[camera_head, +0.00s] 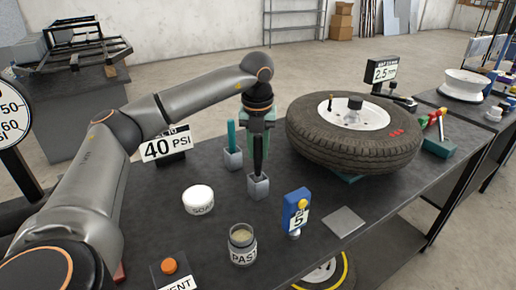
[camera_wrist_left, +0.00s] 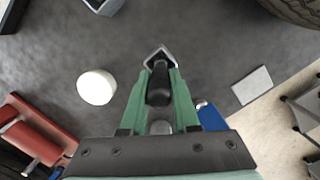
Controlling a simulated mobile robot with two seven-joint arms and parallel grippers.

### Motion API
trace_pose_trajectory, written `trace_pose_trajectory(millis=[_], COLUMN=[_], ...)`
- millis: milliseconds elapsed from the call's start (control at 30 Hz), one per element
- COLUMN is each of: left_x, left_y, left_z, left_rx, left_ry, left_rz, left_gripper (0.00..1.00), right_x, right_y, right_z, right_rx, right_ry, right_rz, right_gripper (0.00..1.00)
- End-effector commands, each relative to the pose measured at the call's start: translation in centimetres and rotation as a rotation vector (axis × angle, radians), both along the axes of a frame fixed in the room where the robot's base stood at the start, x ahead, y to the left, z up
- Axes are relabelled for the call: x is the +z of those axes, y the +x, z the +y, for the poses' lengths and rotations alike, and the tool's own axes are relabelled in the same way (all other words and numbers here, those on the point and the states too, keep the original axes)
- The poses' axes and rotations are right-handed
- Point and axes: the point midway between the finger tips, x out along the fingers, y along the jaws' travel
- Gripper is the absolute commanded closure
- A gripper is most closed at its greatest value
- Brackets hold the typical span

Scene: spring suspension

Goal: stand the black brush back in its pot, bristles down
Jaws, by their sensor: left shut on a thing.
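The black brush (camera_head: 258,156) is upright in my left gripper (camera_head: 258,130), directly over its small grey square pot (camera_head: 258,187). Its lower end meets the pot's mouth; the bristles cannot be seen, so how deep they sit cannot be told. In the left wrist view the green fingers of my left gripper (camera_wrist_left: 160,90) are shut on the brush's dark handle (camera_wrist_left: 159,84), and the pot's rim (camera_wrist_left: 161,51) shows just beyond it. My right gripper is not in view.
A teal brush (camera_head: 232,136) stands in a second pot (camera_head: 233,159) close on the left. The tyre (camera_head: 340,150) is to the right. A soap tub (camera_head: 198,198), a paste jar (camera_head: 242,245), a blue gauge (camera_head: 296,208) and a grey plate (camera_head: 345,221) lie nearer on the dark table (camera_head: 200,245).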

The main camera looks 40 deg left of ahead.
Motion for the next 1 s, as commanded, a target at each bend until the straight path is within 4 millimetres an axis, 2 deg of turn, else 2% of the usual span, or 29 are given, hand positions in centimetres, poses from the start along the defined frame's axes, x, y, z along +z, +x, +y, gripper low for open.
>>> trace_pose_trajectory(millis=[33,300,633,767,1000], left_x=[0.0,0.0,0.4,2.0,7.3], left_y=[0.0,0.0,0.0,-0.2,-0.7], left_z=[0.0,0.0,0.0,-0.2,-0.7], left_rx=[0.000,0.000,0.000,0.000,0.000], left_ry=[0.000,0.000,0.000,0.000,0.000], left_rz=[0.000,0.000,0.000,-0.001,-0.004], left_gripper=[0.68,0.37,0.36,0.36,0.36], right_x=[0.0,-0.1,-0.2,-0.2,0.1], right_y=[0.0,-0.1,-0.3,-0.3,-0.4], right_z=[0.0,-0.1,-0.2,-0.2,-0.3], right_rx=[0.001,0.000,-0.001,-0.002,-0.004], right_ry=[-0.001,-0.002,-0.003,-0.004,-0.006], right_rz=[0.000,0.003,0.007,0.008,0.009], right_gripper=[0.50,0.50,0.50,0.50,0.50])
